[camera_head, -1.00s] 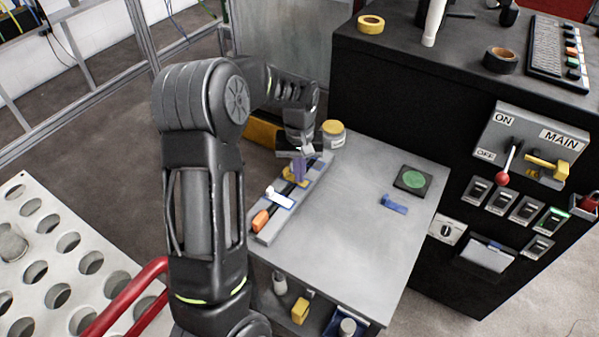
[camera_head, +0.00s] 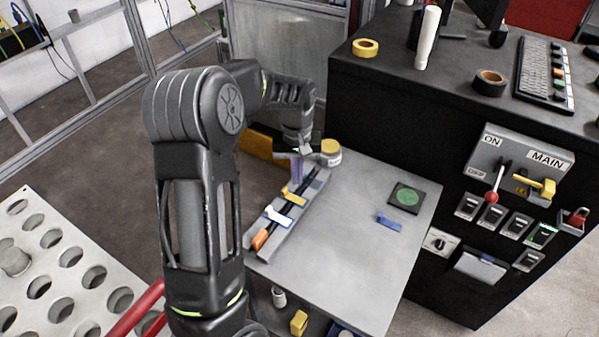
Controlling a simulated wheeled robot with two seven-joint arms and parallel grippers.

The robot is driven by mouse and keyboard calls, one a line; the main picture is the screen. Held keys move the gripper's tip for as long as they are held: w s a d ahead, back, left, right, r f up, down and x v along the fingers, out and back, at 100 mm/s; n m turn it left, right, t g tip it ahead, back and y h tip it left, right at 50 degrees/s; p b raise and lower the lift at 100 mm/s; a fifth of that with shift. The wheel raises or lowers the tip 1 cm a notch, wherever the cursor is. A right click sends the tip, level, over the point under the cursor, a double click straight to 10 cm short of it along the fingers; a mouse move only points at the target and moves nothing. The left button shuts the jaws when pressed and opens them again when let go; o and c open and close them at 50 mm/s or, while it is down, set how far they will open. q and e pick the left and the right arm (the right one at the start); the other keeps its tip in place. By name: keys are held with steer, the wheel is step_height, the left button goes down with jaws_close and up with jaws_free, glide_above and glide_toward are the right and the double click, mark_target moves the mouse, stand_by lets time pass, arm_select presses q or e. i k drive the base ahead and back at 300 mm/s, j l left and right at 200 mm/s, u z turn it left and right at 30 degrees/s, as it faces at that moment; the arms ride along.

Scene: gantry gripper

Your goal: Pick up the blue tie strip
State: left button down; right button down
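A small blue piece (camera_head: 389,222) lies flat on the right part of the grey tabletop (camera_head: 340,260). My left gripper (camera_head: 301,150) is over the far end of a grey rail (camera_head: 280,236), well to the left of that piece. An upright purple-blue strip (camera_head: 296,168) shows directly below the gripper. I cannot tell whether it is held, and the fingers are too small to read. On the rail are a yellow piece (camera_head: 293,197), a white and blue piece (camera_head: 278,216) and an orange piece (camera_head: 260,239). My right gripper is not in view.
A jar with a yellow lid (camera_head: 331,152) stands at the table's back edge, close to my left gripper. A dark square with a green disc (camera_head: 405,198) lies near the blue piece. The black cabinet (camera_head: 380,120) borders the table's right side. The table's front middle is clear.

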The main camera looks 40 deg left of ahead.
mark_target(381, 220)
steer(key=k, duration=1)
